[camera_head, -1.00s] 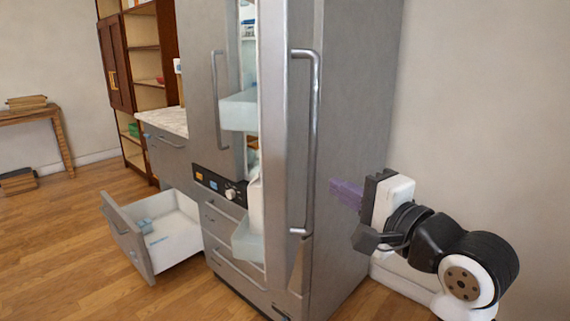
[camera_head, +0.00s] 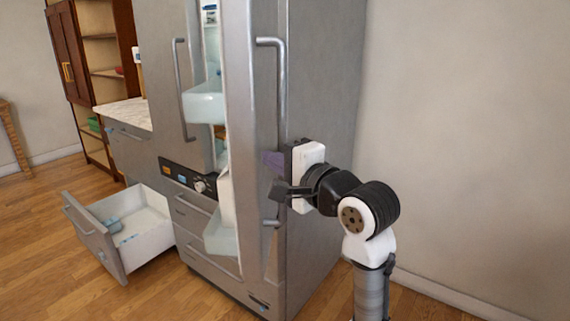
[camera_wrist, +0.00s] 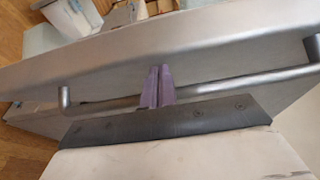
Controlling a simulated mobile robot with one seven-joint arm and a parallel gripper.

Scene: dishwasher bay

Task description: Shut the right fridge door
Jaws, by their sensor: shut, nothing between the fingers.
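The right fridge door (camera_head: 240,120) stands open, with its pale inner bins (camera_head: 205,103) showing at its left. Its long vertical handle (camera_head: 281,85) is on the outer face, and the handle also shows in the wrist view (camera_wrist: 245,82). My gripper (camera_head: 271,159) is at the lower half of the handle. Its purple fingers (camera_wrist: 157,88) are shut together and empty, pointing at the door's face (camera_wrist: 115,68). They overlap the handle bar in the wrist view; I cannot tell whether they touch the door or the bar.
The left fridge door (camera_head: 160,80) is beside the opening. A lower drawer (camera_head: 100,235) is pulled out at the left, with blue items inside. A counter (camera_head: 125,113) and a wooden shelf unit (camera_head: 100,55) stand farther left. A bare wall (camera_head: 460,130) is at the right.

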